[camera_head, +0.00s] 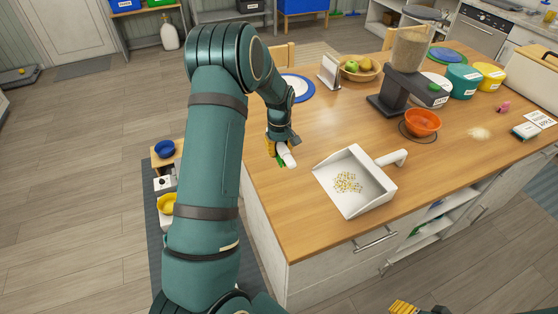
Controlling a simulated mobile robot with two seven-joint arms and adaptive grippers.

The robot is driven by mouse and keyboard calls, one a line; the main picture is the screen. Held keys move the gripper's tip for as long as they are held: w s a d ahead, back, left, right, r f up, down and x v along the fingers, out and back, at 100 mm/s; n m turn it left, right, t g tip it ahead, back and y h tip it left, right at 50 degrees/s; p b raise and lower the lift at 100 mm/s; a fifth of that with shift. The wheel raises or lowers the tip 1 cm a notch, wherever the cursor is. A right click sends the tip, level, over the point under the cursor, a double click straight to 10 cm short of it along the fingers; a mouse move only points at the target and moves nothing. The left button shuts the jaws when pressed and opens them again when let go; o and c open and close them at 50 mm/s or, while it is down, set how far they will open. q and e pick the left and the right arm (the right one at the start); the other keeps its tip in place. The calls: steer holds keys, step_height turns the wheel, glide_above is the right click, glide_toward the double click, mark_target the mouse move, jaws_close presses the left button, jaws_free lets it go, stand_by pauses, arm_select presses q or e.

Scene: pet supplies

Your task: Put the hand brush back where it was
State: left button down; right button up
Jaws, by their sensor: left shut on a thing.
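My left gripper (273,147) is over the left side of the wooden island top, near its edge. It is shut on the hand brush (287,156), whose white part sticks out below it; the rest is mostly hidden by the gripper and my arm. A little green shows beside the white part. I cannot tell whether the brush touches the top. To its right, a white dustpan (331,190) lies on the top with small yellowish bits in it. My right gripper (402,308) is only partly in view at the bottom edge, and its opening is not clear.
An orange bowl (422,122), a food dispenser (405,65), a fruit basket (360,75) and a blue-rimmed plate (299,88) stand farther back. A pile of crumbs (480,133) lies at the right. The wood between dustpan and plate is clear.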

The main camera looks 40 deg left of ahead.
mark_target(279, 168)
arm_select(q)
steer(key=shift+f, duration=2.75)
steer(key=shift+f, duration=0.1)
steer(key=shift+f, duration=0.1)
steer(key=c, duration=0.8)
jaws_free()
step_height(279, 168, up, 12)
steer(key=shift+r, duration=0.25)
